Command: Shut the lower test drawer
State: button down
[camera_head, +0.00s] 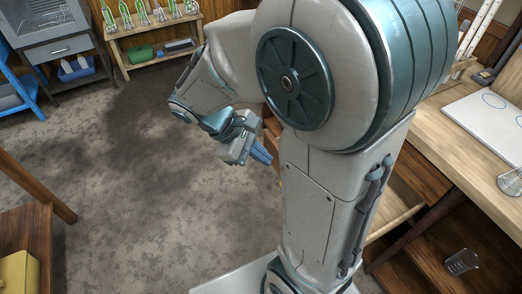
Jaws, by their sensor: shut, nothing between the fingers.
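My gripper (262,155), with blue fingers, is shut and empty near the middle of the view, left of my large arm link. Brown wooden parts (272,126) show just beside and behind it, mostly covered by my arm. They may belong to a drawer front, but I cannot tell whether this is the lower test drawer, how far it stands out, or whether my fingers touch it. The wooden bench (455,150) is on the right, with its left part hidden by my arm.
A white board (492,118) lies on the bench. A cabinet (55,45) and a rack shelf (150,30) stand at the back. The grey floor (150,190) on the left is clear.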

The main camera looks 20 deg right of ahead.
jog(key=w+a+f+n+t+h+b, duration=0.2)
jog(key=w+f+n+h+b, duration=0.35)
jog(key=f+b, duration=0.4)
jog(key=w+a+f+n+t+h+b, duration=0.15)
jog(key=w+f+n+h+b, duration=0.45)
jog(key=f, duration=0.6)
jog(key=d+m+b, duration=0.1)
jog(key=d+b, duration=0.4)
jog(key=d, duration=0.8)
jog(key=shift+w+d+b, duration=0.15)
jog(key=shift+w+b, duration=0.15)
jog(key=shift+w, duration=0.1)
jog(key=shift+d, duration=0.1)
